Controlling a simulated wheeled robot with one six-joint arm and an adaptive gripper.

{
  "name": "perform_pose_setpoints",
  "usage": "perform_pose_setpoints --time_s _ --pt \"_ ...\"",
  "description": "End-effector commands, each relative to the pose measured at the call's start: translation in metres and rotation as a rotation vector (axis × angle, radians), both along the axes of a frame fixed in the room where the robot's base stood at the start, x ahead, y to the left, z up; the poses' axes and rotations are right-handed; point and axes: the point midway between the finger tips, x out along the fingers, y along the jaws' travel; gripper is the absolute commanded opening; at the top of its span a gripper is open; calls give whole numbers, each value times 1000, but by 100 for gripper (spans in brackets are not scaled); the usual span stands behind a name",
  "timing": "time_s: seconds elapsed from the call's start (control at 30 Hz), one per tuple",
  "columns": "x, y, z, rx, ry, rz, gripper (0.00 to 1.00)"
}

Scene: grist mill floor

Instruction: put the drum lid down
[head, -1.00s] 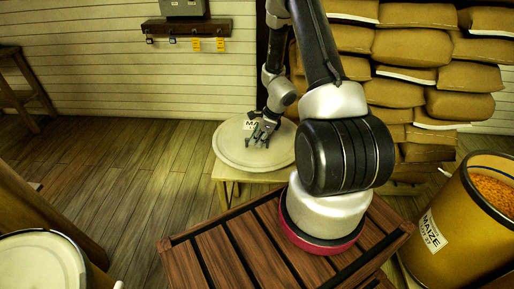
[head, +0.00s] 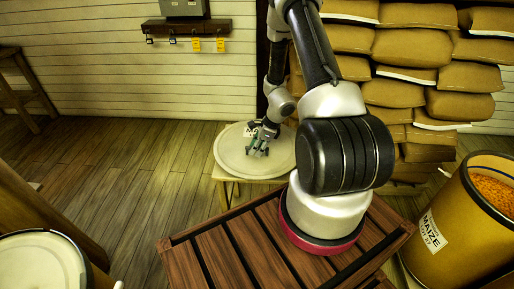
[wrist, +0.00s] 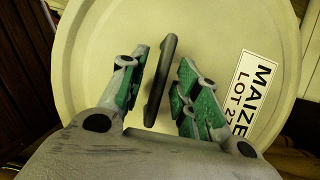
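The drum lid (head: 235,158) is a round cream disc lying flat on a small wooden stand (head: 226,186). It fills much of the wrist view (wrist: 235,35), with a white label reading MAIZE LOT 27 (wrist: 250,95). A dark bar handle (wrist: 160,85) stands up from its middle. My gripper (head: 259,149) is over the lid, with its green-padded fingers (wrist: 164,64) open on either side of the handle. Gaps show between the handle and both fingers. The stand is mostly hidden under the lid.
A slatted wooden crate top (head: 215,262) is in front. An open yellow maize drum (head: 445,235) stands at right, and a closed drum (head: 40,265) at lower left. Stacked sacks (head: 410,50) are behind at right. The plank floor at left is clear.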

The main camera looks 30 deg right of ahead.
Motion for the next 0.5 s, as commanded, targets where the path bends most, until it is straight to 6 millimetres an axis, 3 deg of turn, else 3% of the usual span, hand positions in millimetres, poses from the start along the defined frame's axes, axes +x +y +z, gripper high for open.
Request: perform_pose_setpoints --time_s 0.23,0.5 --pt "-3 -6 18 -1 -3 -1 32" --pt "-17 -24 74 -1 -4 -1 32"
